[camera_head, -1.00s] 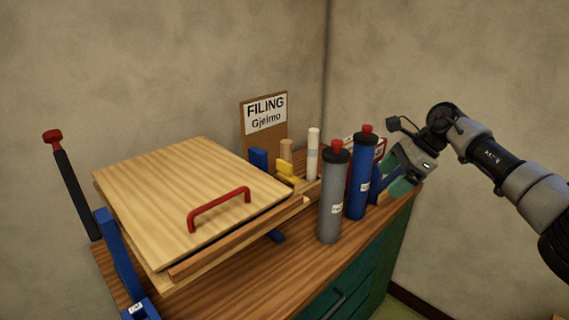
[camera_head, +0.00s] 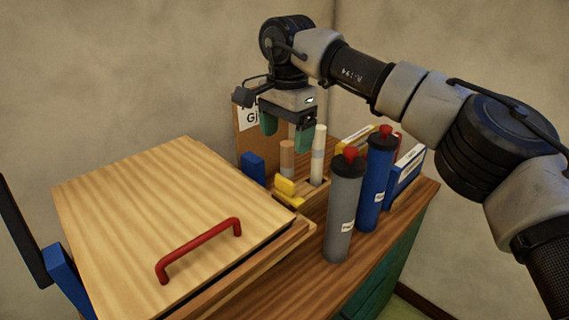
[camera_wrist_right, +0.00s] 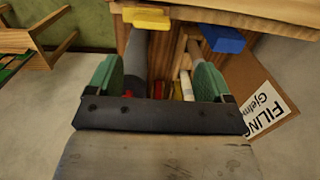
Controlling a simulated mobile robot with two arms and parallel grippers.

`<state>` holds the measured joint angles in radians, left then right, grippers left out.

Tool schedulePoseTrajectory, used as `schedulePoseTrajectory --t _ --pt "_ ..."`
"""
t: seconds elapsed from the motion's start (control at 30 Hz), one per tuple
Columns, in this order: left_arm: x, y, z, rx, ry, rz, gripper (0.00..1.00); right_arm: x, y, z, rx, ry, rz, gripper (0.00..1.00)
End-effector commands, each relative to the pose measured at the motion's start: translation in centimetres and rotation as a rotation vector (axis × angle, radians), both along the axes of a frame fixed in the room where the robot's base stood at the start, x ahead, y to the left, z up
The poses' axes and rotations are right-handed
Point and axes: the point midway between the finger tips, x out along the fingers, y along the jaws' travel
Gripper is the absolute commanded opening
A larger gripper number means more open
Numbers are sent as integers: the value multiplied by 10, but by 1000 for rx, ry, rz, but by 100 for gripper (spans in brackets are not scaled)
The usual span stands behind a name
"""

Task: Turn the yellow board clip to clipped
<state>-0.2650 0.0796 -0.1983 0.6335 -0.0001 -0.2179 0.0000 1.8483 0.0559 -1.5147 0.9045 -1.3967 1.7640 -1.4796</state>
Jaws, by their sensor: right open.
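The yellow board clip (camera_head: 285,188) sits at the right back corner of the pale wooden board (camera_head: 165,215), beside a small wooden rack. In the right wrist view the yellow clip (camera_wrist_right: 147,17) shows at the top edge. My right gripper (camera_head: 287,137) is above and behind the clip, pointing down, with its green fingers apart and nothing between them. In the right wrist view the fingers (camera_wrist_right: 157,85) stand apart over the rack area. My left gripper is not in view.
A blue block (camera_head: 253,167) stands left of the clip. Wooden and white sticks (camera_head: 318,155) rise from the rack near my fingers. A grey tube (camera_head: 345,205) and a blue tube (camera_head: 375,180) stand to the right. A red handle (camera_head: 198,248) is on the board.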

Motion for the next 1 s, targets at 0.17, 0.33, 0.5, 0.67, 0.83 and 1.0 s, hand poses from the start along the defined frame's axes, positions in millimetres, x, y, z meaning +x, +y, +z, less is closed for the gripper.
schedulePoseTrajectory --t 0.17,0.33,0.5,0.67,0.83,1.0 --pt "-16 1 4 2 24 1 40 0 1 -22 -1 3 3 81" --pt "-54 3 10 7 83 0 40 0 1 -54 -1 3 2 81" --pt "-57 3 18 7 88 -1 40 0 2 -83 0 3 1 81" --pt "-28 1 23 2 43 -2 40 1 3 -99 1 1 1 81" --pt "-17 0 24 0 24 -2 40 1 3 -105 0 0 1 81" --pt "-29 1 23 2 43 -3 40 1 3 -105 0 0 1 81"
